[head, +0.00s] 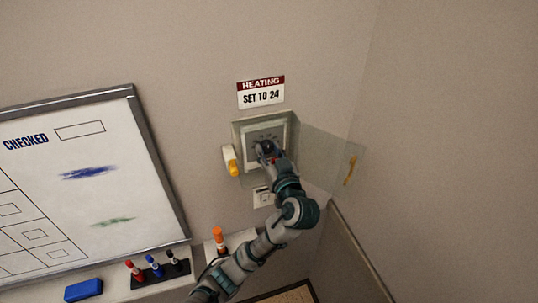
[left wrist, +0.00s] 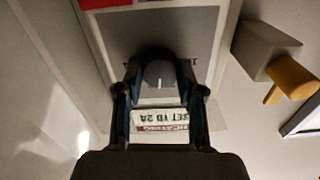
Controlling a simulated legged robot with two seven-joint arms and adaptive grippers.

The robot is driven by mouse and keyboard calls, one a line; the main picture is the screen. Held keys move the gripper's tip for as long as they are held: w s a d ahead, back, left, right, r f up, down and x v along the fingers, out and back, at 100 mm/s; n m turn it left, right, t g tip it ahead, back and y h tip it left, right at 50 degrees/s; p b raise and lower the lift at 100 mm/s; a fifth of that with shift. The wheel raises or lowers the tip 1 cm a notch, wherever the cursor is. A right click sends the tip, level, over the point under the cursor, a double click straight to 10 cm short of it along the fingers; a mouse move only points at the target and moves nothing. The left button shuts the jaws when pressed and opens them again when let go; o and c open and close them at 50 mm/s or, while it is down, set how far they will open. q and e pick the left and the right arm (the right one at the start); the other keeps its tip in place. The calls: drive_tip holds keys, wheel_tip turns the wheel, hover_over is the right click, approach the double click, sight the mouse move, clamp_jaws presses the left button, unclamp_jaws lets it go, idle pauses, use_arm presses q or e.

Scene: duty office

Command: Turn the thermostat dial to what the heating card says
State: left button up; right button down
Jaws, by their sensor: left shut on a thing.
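The heating card (head: 261,92) on the wall reads "HEATING SET TO 24". The thermostat (head: 248,130) is a pale box with a grey face, mounted just below the card. My left gripper (head: 266,149) reaches up to its face. In the left wrist view, my left gripper (left wrist: 158,85) has a finger on either side of the dark round dial (left wrist: 158,72) and is shut on it. A short white mark shows on the dial, pointing down in that picture. The card (left wrist: 160,122) shows upside down between the fingers. The scale numbers are mostly hidden. My right gripper is out of view.
A clear cover (head: 325,150) with a yellow handle (head: 350,170) stands open right of the thermostat. A small box with a yellow-orange part (head: 233,167) is at its left. A wall switch (head: 262,197) is below. The whiteboard (head: 90,190) and several markers are left.

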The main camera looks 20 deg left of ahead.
use_arm(q)
drive_tip(key=m+p, duration=0.2)
drive_tip(key=m, duration=0.1)
drive_tip(key=shift+d+r+m, duration=0.1)
drive_tip(key=shift+m, duration=0.3)
drive_tip(key=m+p, duration=0.2)
drive_tip(key=m, duration=0.1)
drive_tip(key=shift+m, duration=0.3)
drive_tip(key=m, duration=0.2)
drive_tip(key=shift+f+m, duration=0.2)
drive_tip(key=shift+m, duration=0.1)
drive_tip(key=m, duration=0.4)
drive_tip(key=shift+d+f, duration=0.1)
drive_tip(key=shift+f+m, duration=0.1)
drive_tip(key=shift+m, duration=1.2)
drive_tip(key=shift+f, duration=0.1)
